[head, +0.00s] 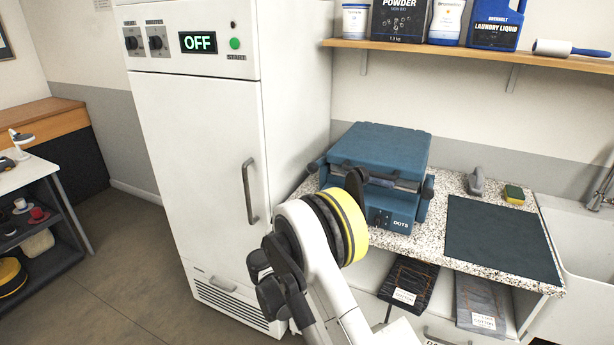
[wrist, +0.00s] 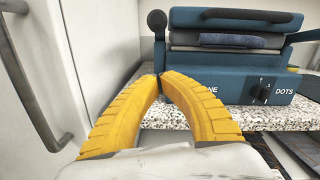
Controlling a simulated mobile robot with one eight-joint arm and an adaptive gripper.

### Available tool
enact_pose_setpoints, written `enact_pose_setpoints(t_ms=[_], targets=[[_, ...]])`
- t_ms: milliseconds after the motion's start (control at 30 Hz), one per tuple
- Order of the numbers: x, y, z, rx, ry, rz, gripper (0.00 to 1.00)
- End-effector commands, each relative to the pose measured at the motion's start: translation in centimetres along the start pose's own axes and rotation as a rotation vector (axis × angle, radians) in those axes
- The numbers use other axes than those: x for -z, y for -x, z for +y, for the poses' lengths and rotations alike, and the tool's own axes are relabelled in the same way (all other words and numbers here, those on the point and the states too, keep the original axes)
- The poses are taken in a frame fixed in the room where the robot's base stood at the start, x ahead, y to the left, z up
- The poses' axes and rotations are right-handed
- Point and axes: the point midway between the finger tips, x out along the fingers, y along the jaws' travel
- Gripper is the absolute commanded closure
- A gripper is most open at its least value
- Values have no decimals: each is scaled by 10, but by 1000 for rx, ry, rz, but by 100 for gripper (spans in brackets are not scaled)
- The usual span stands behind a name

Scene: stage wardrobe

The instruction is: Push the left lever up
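A blue press (head: 377,150) with a dial marked DOTS stands on the speckled counter. Its left lever (head: 317,163) sticks out at its left side, with a dark round end. In the wrist view the lever's knob (wrist: 157,20) shows at the press's left edge, above and just beyond my fingertips. Another lever (head: 428,187) is on the right side. My gripper (wrist: 160,76) has yellow ribbed fingers that meet at the tips, with nothing between them. It is low in front of the press's left corner; contact with the lever cannot be told. In the head view my arm hides the fingers.
A tall white cabinet (head: 200,150) with an OFF display and handle stands close on the left. A dark mat (head: 500,240), a sponge (head: 513,194) and a sink (head: 585,235) lie to the right. Folded garments (head: 408,284) sit below the counter.

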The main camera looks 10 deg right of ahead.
Motion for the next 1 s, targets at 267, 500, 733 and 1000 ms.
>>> enact_pose_setpoints(t_ms=[267,500,733,1000], targets=[[0,-3,0,1,-2,1,100],[2,-37,-1,4,-3,2,100],[3,-87,-1,3,-3,2,100],[-26,-107,0,0,-4,2,100]])
